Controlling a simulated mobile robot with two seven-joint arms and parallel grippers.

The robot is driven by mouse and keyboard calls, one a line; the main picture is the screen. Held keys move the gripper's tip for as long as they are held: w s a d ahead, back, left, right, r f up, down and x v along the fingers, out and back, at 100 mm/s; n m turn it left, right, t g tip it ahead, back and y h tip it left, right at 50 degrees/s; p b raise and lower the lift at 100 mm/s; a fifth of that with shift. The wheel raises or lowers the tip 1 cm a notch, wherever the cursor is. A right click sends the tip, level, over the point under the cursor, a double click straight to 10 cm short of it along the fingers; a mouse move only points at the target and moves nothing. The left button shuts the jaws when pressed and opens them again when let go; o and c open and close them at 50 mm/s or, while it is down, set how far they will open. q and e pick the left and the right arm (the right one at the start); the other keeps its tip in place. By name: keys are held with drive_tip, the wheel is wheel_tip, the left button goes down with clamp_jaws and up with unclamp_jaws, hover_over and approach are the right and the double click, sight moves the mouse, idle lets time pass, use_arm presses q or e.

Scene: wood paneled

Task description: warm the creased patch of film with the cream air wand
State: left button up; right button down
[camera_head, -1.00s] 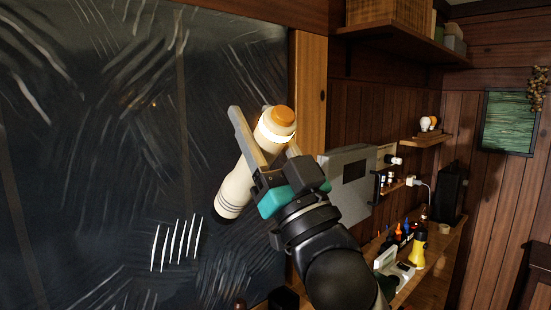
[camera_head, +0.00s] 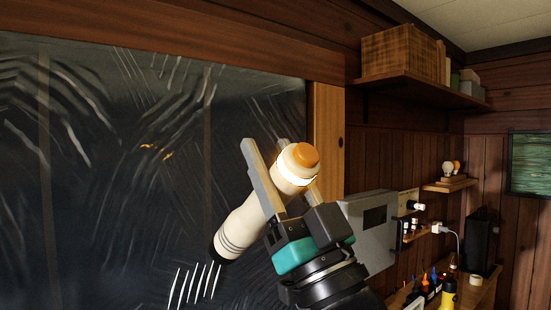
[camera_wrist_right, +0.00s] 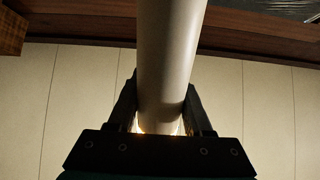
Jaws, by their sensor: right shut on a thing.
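The cream air wand (camera_head: 246,222) has an orange end cap, a lit band below it and a dark nozzle at its lower left end. My right gripper (camera_head: 281,164) is shut around its body and holds it tilted in front of the film. In the right wrist view the wand (camera_wrist_right: 170,60) runs up between the fingers of the right gripper (camera_wrist_right: 162,105). The dark film (camera_head: 120,180) covers the window. The creased patch (camera_head: 192,286), a group of white strokes, shows just below and left of the nozzle. Whether the nozzle touches the film I cannot tell. My left gripper is not in view.
A wooden post (camera_head: 328,140) borders the film on the right. Beyond it a grey panel box (camera_head: 368,235) is on the wall. A high shelf holds a wooden crate (camera_head: 400,52). A bench at lower right bears a yellow bottle (camera_head: 448,294) and small items.

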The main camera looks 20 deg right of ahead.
drive_tip(key=shift+w+a+f+b, duration=0.35)
drive_tip(key=shift+w+f+b, duration=0.45)
drive_tip(key=shift+w+f, duration=0.15)
drive_tip(key=shift+w+a+f+b, duration=0.4)
drive_tip(key=shift+w+f+b, duration=0.4)
drive_tip(key=shift+w, duration=0.25)
drive_tip(key=shift+w+a+f+b, duration=0.35)
drive_tip(key=shift+w+f+b, duration=0.4)
drive_tip(key=shift+w+f, duration=0.2)
idle(1.7)
